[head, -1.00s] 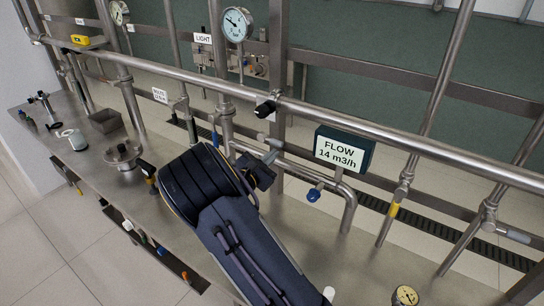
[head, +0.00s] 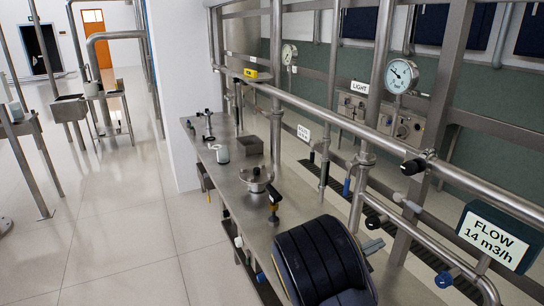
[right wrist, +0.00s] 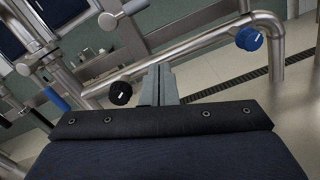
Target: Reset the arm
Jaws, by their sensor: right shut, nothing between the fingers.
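My right gripper (head: 374,246) is at the bottom of the head view, beyond my dark padded right wrist. It is over the steel bench (head: 240,218), near the lower pipes. In the right wrist view the gripper's grey fingers (right wrist: 160,85) are together with nothing between them. A black knob (right wrist: 120,93) shows left of the fingers and a blue knob (right wrist: 249,39) to their right, both apart from them in the picture. My left gripper is in neither view.
A long steel rail (head: 335,118) runs above the bench. A FLOW display (head: 493,236) hangs at the right. Open tiled floor (head: 120,245) lies to the left.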

